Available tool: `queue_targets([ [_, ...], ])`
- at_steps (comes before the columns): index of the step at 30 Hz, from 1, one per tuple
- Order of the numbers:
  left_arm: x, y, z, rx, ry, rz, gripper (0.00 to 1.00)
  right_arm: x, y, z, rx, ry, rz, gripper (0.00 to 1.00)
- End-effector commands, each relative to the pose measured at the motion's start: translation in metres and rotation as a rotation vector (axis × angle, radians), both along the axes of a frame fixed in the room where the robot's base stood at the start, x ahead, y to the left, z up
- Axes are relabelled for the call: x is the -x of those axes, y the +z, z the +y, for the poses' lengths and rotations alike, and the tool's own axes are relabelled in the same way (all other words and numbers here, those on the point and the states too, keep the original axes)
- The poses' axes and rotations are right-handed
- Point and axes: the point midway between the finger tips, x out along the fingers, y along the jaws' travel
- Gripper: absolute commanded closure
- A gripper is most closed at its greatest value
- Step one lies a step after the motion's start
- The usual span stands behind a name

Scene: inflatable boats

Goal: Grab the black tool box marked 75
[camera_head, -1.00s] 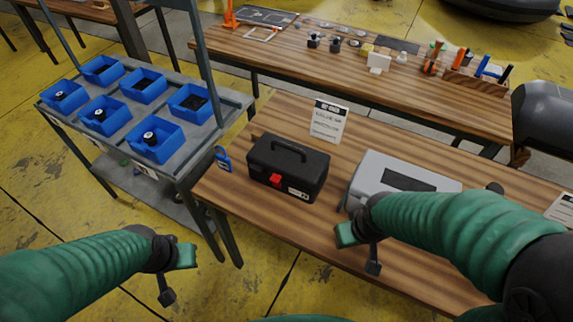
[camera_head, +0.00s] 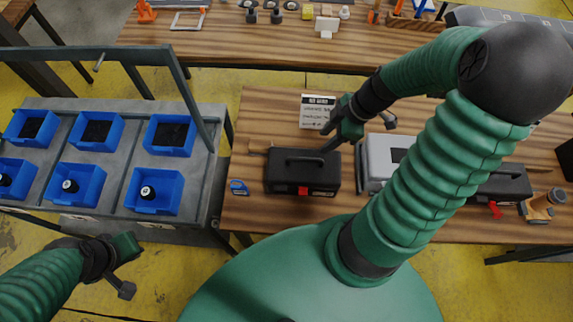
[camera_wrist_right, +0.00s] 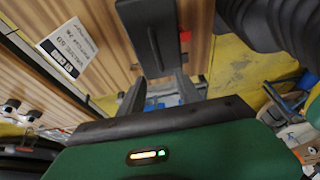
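The black tool box (camera_head: 302,176) sits on the front wooden table (camera_head: 245,210), with a top handle, a red latch and a small white label at the front. I cannot read a 75 on it. My right gripper (camera_head: 334,138) is above and behind its right rear corner, not visibly holding it. In the right wrist view its two grey fingers (camera_wrist_right: 160,92) stand apart; a dark block beyond them is hard to identify. My left gripper (camera_head: 130,268) is open and empty at the lower left, away from the table.
A grey case (camera_head: 376,158) stands right of the tool box, partly behind my right arm. Another black box (camera_head: 508,183) with a red latch is farther right. Blue bins (camera_head: 171,135) fill the left cart. A blue tag (camera_head: 238,187) lies left.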

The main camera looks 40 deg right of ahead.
Motion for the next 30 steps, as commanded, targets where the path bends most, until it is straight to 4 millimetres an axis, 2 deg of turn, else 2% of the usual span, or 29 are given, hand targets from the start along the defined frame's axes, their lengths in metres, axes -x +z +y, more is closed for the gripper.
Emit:
queue_targets([
  [3,0.001,-0.007,0.000,0.000,-0.001,0.001,1.00,-0.007,-0.031,0.012,-0.007,0.005,0.005,0.60],
  [10,0.001,-0.012,0.000,0.000,-0.001,0.001,1.00,-0.025,-0.083,0.033,0.002,0.005,0.009,0.60],
  [17,0.000,-0.009,0.000,0.000,0.000,0.000,1.00,-0.032,-0.105,0.041,0.006,0.002,0.008,0.60],
  [24,0.000,-0.002,0.000,0.000,0.000,0.000,1.00,-0.044,-0.142,0.044,0.003,0.000,0.007,0.60],
  [30,0.000,-0.003,0.000,0.000,0.000,0.000,1.00,-0.046,-0.148,0.044,0.007,-0.001,0.006,0.60],
])
